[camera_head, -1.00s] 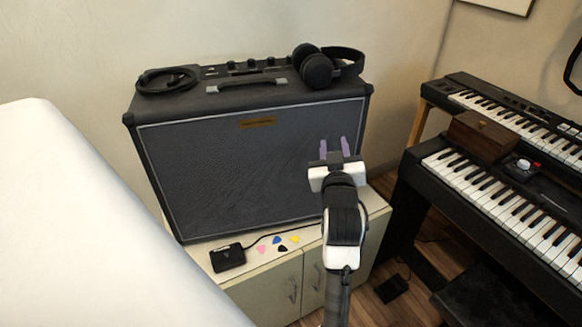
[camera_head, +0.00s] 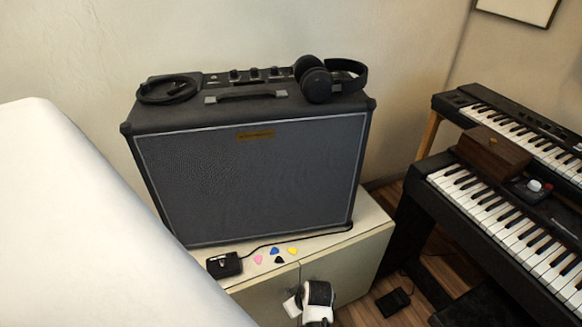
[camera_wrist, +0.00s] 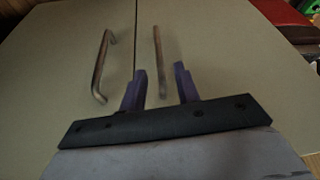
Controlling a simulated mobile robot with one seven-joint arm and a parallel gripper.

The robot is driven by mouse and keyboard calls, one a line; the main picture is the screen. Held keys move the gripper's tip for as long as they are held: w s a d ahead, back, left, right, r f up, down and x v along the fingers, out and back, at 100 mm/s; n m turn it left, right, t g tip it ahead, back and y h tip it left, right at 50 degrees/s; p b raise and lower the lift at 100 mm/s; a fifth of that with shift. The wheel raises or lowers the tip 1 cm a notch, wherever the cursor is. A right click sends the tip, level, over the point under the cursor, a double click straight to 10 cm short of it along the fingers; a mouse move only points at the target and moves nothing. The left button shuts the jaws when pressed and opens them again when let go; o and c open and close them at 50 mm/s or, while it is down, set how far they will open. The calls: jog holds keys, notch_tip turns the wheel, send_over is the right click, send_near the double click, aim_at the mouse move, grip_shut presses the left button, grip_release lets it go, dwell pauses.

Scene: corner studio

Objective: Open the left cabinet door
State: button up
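The cream cabinet (camera_head: 345,262) stands under the amplifier, and its left door (camera_head: 268,298) and right door (camera_head: 350,268) look shut. In the wrist view, two metal bar handles stand either side of the door seam: the left-hand handle (camera_wrist: 101,65) and the right-hand handle (camera_wrist: 157,45). My gripper (camera_wrist: 159,71) is open, its purple fingers apart. In that picture the right-hand handle's lower end lies between the fingers; contact cannot be told. In the head view my white and black wrist (camera_head: 316,298) hides the handles, and the fingers do not show.
The black amplifier (camera_head: 255,175) sits on the cabinet with headphones (camera_head: 318,83) on top. A small black pedal (camera_head: 224,265) and several coloured picks lie on the cabinet's front edge. A white surface (camera_head: 85,220) fills the left; keyboards (camera_head: 510,215) stand at the right.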

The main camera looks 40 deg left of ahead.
jog(key=x, duration=0.7)
jog(key=shift+a, duration=0.1)
grip_shut()
